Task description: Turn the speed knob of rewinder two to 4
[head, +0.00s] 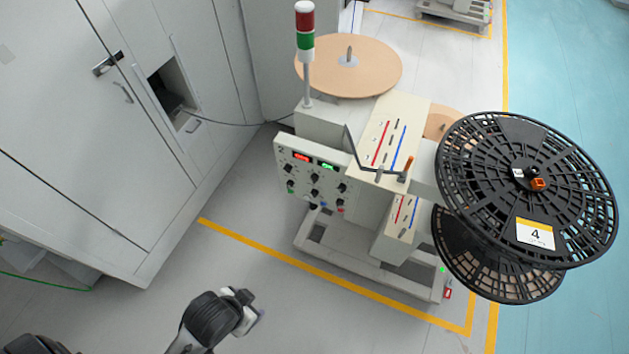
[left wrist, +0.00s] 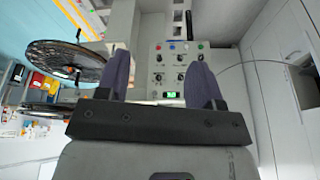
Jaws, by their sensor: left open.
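The rewinder (head: 375,150) stands right of centre in the head view, with a "2" on its control panel (head: 283,172). The panel carries several black knobs, small coloured buttons, a red display (head: 302,157) and a green display (head: 328,166). Which knob sets the speed, and its setting, are too small to read. The panel (left wrist: 194,62) appears upside down in the left wrist view, beyond the fingers, with the green display (left wrist: 172,94). My left gripper (head: 246,304) is open and empty, well short of the panel. My right gripper is not in view.
Large black reels (head: 528,190) labelled 4 project at the rewinder's right. A signal tower (head: 306,50) and a tan disc (head: 350,65) are behind the panel. Grey cabinets (head: 100,130) line the left. Floor between gripper and machine is clear, crossed by a yellow line (head: 300,262).

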